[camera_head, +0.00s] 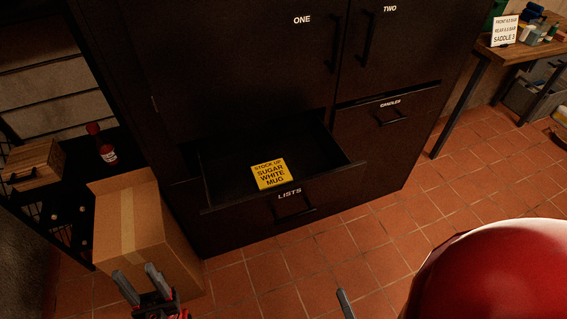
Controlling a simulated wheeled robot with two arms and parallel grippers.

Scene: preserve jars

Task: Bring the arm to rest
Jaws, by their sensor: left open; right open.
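My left gripper (137,274) is at the bottom left, open and empty, with its two grey fingers pointing up the picture in front of the cardboard box. Of my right gripper, one grey finger (345,304) shows at the bottom edge, right of centre; the rest is out of the picture or hidden. It is open, and I see nothing held at that finger. Both grippers appear apart from the dark cabinet (240,75).
The LISTS drawer (240,208) stands open with a yellow note (270,174) inside. A cardboard box (130,215) and a dark shelf with a red-capped bottle (104,147) stand left. A wooden table (520,52) is far right. Tiled floor (450,180) is clear.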

